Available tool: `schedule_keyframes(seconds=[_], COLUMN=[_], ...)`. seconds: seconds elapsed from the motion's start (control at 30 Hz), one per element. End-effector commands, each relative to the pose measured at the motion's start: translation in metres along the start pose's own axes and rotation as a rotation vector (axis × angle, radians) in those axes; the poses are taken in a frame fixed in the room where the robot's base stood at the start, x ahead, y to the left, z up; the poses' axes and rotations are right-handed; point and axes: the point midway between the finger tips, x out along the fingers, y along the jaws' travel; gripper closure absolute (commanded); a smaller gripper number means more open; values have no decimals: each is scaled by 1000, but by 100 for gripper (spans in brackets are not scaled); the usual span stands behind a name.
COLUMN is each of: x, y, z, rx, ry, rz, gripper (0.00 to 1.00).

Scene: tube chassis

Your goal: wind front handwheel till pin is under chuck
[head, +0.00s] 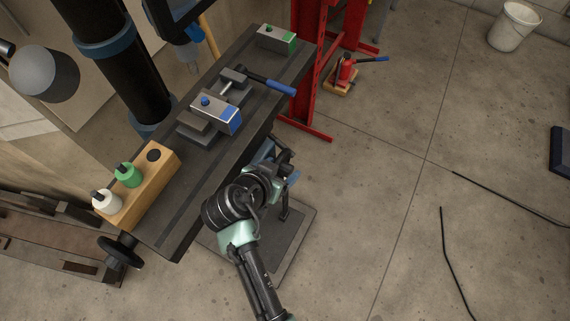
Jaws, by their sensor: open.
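A long dark table (177,207) of a column machine runs diagonally through the head view. On it is a grey vise-like fixture (200,127) and a grey block with a blue end (217,112) and a blue knob-like pin (205,101) on top. A grey tapered part, perhaps the chuck (188,57), hangs below the machine head, left of and behind the pin. My gripper (280,172) is open at the table's near side, by dark parts that may be the front handwheel; my arm hides much of them. A black handwheel (121,250) is at the table's left end.
A wooden holder (150,184) with a green and a white bottle stands on the table. A green-ended block (276,40) is at the far end. A blue-gripped lever (268,82) overhangs the near edge. A red frame (307,75) and red jack (344,70) stand behind. Right floor is mostly open.

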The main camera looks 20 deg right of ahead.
Motion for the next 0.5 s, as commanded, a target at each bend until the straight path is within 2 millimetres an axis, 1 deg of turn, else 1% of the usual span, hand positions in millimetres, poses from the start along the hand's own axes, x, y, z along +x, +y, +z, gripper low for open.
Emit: schedule_keyframes(seconds=[0.03,0.1,0.2,0.33,0.5], x=[9,18,27,32,32], y=[0,0,0,0,0], z=[1,1,0,0,0], rx=[1,1,2,1,1], ry=[-1,-1,-1,-1,0], rz=[0,1,0,-1,-1], gripper=[28,28,28,28,28])
